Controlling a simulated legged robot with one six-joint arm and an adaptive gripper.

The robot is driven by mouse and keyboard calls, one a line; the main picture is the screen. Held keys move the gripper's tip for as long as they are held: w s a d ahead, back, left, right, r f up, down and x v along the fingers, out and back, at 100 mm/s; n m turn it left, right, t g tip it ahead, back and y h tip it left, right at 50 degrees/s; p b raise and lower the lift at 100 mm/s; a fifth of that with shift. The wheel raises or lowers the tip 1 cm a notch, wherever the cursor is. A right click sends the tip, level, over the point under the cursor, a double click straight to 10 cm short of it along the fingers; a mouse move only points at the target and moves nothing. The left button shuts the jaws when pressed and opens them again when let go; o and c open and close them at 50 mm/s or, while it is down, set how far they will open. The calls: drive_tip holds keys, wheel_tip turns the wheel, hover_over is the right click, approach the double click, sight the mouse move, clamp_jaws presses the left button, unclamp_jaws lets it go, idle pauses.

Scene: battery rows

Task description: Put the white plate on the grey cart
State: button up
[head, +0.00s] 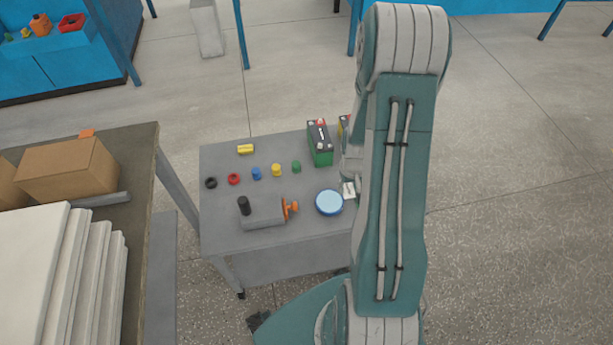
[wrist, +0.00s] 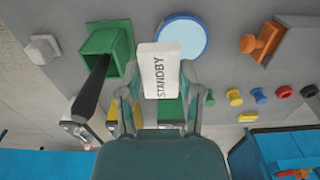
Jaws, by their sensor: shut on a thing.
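In the head view the white plate (head: 349,189) shows just right of the blue round dish, partly hidden by my arm. The grey cart (head: 222,228) is below it, its right part hidden behind my arm. I cannot tell whether the plate touches the cart top.
On the cart are the blue dish (head: 329,203), a green battery (head: 322,150), several coloured caps, a yellow block (head: 245,149) and a grey tool (head: 263,215) with an orange knob. The wrist view shows a green box (wrist: 105,42). A table with a cardboard box (head: 68,170) stands left.

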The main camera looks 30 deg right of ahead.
drive_tip(key=w+a+f, duration=0.1)
drive_tip(key=w, duration=0.1)
drive_tip(key=w+a+f, duration=0.1)
drive_tip(key=w, duration=0.2)
drive_tip(key=w+a+f, duration=0.1)
drive_tip(key=w+f, duration=0.1)
drive_tip(key=w, duration=0.1)
drive_tip(key=shift+a+f, duration=0.1)
drive_tip(key=shift+a, duration=0.1)
hover_over(310, 191)
wheel_tip(310, 191, down, 6)
drive_tip(key=shift+r, duration=0.1)
drive_tip(key=shift+f, duration=1.6)
drive_tip(key=o, duration=0.9)
drive_tip(key=shift+f, duration=0.1)
drive_tip(key=shift+o, duration=0.2)
